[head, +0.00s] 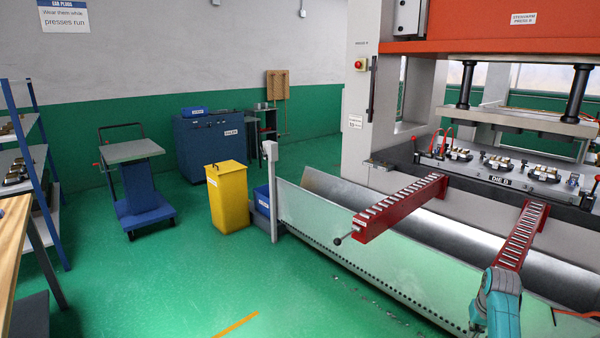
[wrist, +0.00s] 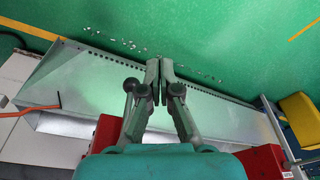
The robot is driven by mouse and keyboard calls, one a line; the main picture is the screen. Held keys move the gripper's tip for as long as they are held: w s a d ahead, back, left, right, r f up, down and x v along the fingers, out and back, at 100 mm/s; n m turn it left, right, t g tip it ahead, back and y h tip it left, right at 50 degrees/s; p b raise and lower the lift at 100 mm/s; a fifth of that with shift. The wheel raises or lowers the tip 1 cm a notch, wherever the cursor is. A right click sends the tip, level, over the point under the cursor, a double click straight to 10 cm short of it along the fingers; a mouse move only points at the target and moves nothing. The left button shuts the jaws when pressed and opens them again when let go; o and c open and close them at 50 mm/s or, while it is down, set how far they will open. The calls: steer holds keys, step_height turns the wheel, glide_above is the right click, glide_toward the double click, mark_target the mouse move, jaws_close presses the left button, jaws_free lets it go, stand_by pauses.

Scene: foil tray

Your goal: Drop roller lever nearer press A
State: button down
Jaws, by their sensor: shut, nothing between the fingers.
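Two red roller arms reach out level from Die B of the press marked B, over a metal chute. The left roller arm (head: 395,209) has a lever (head: 345,237) with a dark knob at its outer end. The right roller arm (head: 522,236) has its outer end hidden behind my teal arm, and no lever shows on it. In the wrist view, red parts of the arms show at left (wrist: 104,138) and right (wrist: 265,161). My gripper (wrist: 159,66) is shut and empty above the chute edge and floor. Press A is not identifiable in view.
The chute (head: 345,258) runs along the press front, with a grey post (head: 271,185) at its end. A yellow bin (head: 228,195), a blue cart (head: 140,178) and a blue cabinet (head: 212,145) stand at left.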

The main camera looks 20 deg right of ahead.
step_height(320, 180, up, 14)
steer(key=shift+r, duration=0.15)
stand_by(1.2)
